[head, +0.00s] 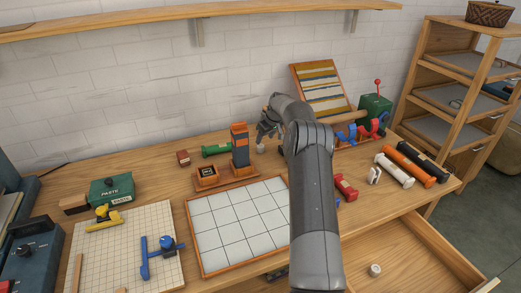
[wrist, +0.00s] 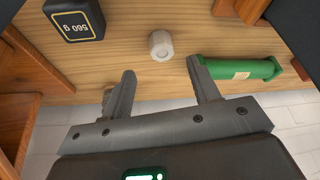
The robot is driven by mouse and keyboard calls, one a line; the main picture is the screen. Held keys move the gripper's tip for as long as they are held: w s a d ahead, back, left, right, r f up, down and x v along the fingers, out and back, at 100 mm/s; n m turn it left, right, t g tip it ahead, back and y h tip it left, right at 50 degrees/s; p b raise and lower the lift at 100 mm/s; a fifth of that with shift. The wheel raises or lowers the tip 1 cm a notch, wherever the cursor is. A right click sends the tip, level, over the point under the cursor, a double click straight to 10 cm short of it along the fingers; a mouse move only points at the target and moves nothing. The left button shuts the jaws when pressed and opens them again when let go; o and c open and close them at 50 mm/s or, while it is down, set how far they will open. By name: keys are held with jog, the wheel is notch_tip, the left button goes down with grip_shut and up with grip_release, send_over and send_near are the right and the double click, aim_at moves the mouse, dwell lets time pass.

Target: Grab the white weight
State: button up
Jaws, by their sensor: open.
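The white weight (wrist: 160,45) is a small, pale, faceted block standing on the wooden bench in the wrist view. In the head view it is a small pale shape (head: 260,149) just below my gripper (head: 267,131), right of the orange and blue tower. In the wrist view my gripper (wrist: 160,92) is open and empty. The weight lies beyond the fingertips, roughly in line with the gap between them, and nothing touches it. My arm hides part of the bench in the head view.
A black 560 g weight (wrist: 75,18) and a green cylinder (wrist: 240,68) flank the white weight. The tower (head: 240,146) stands close by. Wooden parts (wrist: 18,95) edge the left of the wrist view. An open drawer (head: 410,262) lies at front right.

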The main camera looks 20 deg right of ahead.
aim_at(261, 146)
jog(key=x, duration=0.6)
jog(key=shift+a+f, duration=0.15)
jog(key=shift+f, duration=0.05)
jog(key=shift+c, duration=0.6)
jog(key=c, duration=1.1)
